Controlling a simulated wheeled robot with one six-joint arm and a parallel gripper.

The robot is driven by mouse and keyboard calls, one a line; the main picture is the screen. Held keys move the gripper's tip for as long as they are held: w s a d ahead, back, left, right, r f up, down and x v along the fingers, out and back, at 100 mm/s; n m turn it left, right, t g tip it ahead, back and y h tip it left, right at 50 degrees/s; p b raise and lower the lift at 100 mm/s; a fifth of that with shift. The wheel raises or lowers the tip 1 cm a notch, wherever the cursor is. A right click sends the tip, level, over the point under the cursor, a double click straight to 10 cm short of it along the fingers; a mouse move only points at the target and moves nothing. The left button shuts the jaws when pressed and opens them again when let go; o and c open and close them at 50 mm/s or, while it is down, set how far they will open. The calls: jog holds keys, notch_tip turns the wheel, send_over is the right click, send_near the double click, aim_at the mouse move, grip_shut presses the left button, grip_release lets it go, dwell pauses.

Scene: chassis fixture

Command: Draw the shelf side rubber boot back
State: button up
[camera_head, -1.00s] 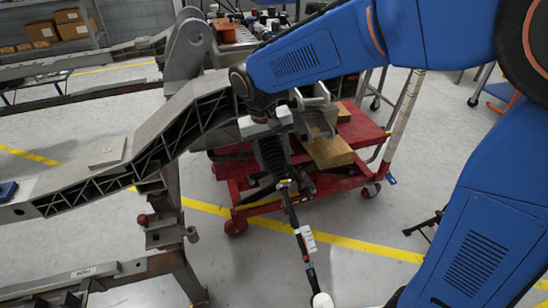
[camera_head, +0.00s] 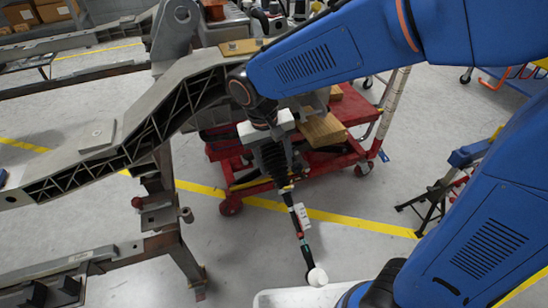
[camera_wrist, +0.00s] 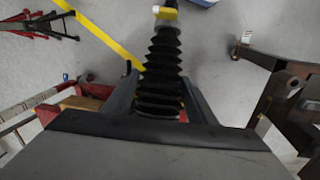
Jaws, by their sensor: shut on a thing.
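The rubber boot (camera_head: 272,160) is a black ribbed bellows around a thin rod that slopes down toward the camera. A yellow band (camera_wrist: 163,13) sits at its narrow lower end. My gripper (camera_head: 267,136) is shut on the boot's upper, wide end. In the wrist view its two dark fingers (camera_wrist: 160,95) lie on either side of the bellows, and the grey gripper body hides the part above.
The grey chassis frame (camera_head: 98,137) runs along the left on steel stands. A red cart (camera_head: 230,207) with wooden blocks (camera_head: 325,129) stands behind the boot. A white bin edge (camera_head: 285,297) is at bottom centre. A dark stand (camera_head: 430,205) is on the right.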

aim_at(264, 161)
jog(key=o, duration=1.5)
jog(key=shift+s+f, duration=0.1)
jog(key=a+r, duration=0.1)
jog(key=r, duration=0.4)
jog(key=a+r, duration=0.1)
jog(key=r, duration=0.5)
jog(key=a+r, duration=0.1)
jog(key=r, duration=0.5)
jog(key=shift+s+r, duration=0.1)
jog(key=shift+s, duration=0.15)
jog(key=s+d+f+m+t+y, duration=0.1)
jog(key=s+d, duration=0.1)
jog(key=d, duration=0.7)
jog(key=s+d+f+t+y, duration=0.1)
jog(key=s+d, duration=0.1)
jog(key=d, duration=0.6)
jog(key=s+d+f, duration=0.2)
jog(key=s+d, duration=0.1)
jog(key=s+d+f+t, duration=0.1)
jog(key=s+d+f, duration=0.1)
jog(key=s+d, duration=0.1)
jog(key=s+d+f+m+t, duration=0.1)
jog(key=s+d+f, duration=0.2)
jog(key=d, duration=0.1)
jog(key=shift+d+f, duration=0.1)
jog(key=shift+d, duration=0.25)
